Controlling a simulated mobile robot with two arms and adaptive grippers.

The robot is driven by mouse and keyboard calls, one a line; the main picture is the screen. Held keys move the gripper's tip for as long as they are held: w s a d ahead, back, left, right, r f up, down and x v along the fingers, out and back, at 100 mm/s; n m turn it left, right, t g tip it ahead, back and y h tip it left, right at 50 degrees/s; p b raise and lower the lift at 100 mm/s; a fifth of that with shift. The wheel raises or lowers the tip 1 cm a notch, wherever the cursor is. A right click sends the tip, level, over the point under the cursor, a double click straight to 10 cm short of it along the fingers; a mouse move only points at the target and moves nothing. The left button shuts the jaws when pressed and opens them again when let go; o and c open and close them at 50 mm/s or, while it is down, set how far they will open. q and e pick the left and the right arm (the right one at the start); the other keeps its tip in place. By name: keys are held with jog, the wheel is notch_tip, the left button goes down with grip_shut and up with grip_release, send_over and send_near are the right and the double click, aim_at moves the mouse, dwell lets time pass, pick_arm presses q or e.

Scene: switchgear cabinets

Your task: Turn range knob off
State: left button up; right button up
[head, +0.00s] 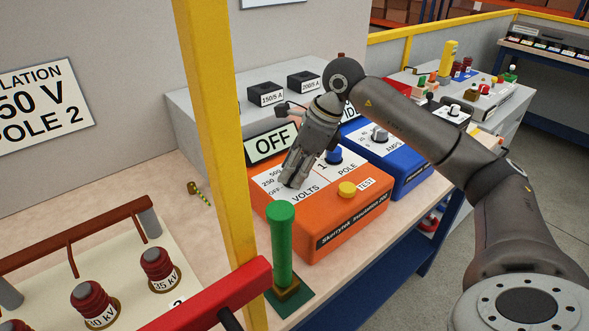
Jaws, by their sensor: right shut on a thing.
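An orange insulation tester (336,228) sits on the bench, its top marked VOLTS, POLE and TEST. My right gripper (292,180) reaches down onto the VOLTS side of its panel, by the markings 500, 250 and OFF. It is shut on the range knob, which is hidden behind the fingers. A blue pole knob (334,156) stands just right of the gripper, and a yellow TEST button (347,189) lies nearer the front. A sign reading OFF (271,144) stands behind the tester. My left gripper is not in view.
A yellow post (219,140) rises left of the tester. A green handle (281,240) stands in front of it. A blue tester (385,160) is close on the right. Red bushings (158,268) and a red bar (215,297) fill the lower left.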

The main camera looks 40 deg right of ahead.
jog(key=shift+n, duration=0.3)
dwell(0.4)
jog(key=o, duration=1)
jog(key=shift+r, duration=0.1)
jog(key=v, duration=1.2)
jog(key=shift+w, duration=0.2)
